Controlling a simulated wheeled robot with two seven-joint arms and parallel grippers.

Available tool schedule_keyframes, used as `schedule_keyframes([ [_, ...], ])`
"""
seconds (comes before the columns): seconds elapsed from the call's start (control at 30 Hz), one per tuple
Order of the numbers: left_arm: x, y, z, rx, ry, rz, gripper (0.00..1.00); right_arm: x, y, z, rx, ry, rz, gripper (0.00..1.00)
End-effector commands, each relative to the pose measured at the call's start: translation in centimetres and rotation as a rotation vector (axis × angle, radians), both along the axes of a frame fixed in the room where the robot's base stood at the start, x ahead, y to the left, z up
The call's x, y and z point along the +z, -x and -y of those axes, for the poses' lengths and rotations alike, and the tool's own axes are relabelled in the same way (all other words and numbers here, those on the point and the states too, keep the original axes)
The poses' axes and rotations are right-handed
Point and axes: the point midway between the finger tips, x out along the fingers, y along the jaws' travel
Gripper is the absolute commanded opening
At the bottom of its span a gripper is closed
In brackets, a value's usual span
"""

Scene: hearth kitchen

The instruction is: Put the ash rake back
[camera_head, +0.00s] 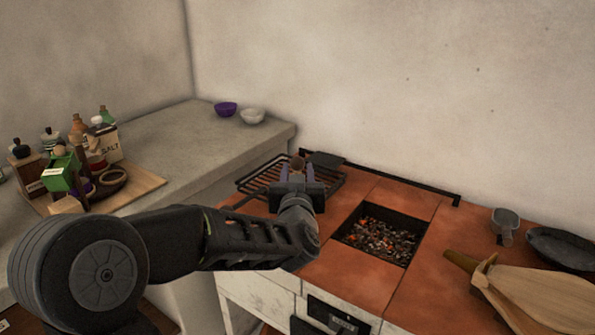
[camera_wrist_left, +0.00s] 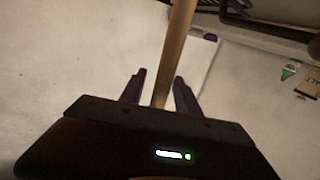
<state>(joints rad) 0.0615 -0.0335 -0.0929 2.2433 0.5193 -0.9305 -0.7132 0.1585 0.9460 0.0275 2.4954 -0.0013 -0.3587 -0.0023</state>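My left gripper (camera_head: 297,170) is over the grate at the back left of the hearth top. Its two fingers stand apart, with the brown end of a wooden handle (camera_head: 298,162) showing between them. In the left wrist view the wooden handle (camera_wrist_left: 178,45) runs up past the fingers (camera_wrist_left: 160,80), with a visible gap on its left side. It looks like the ash rake's handle; its head cannot be made out. My right gripper is not in view.
A black grate (camera_head: 258,178) lies below the gripper. The open ember pit (camera_head: 382,235) is to its right. A black rail (camera_head: 420,187) runs along the wall. Bellows (camera_head: 535,295), a dark pan (camera_head: 562,248) and a small metal cup (camera_head: 505,222) occupy the right side.

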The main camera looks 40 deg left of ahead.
Motion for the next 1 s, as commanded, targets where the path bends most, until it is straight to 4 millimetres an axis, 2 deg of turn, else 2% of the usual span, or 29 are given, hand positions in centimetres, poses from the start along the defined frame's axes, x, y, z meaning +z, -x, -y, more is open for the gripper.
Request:
schedule_keyframes([
  [0.17,0.1,2.4,1.7,-0.002,-0.002,0.001,0.39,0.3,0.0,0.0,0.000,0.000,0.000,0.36],
  [0.4,0.1,6.8,4.7,-0.002,-0.001,0.002,0.39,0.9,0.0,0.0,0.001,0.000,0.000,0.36],
  [0.5,-0.5,8.0,5.4,0.001,-0.002,0.007,0.39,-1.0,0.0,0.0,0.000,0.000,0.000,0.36],
  [0.7,-0.3,9.2,6.3,0.000,0.000,0.002,0.39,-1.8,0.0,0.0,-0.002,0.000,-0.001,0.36],
  [1.0,-0.1,9.3,6.4,0.000,-0.001,0.000,0.39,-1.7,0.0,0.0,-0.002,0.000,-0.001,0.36],
])
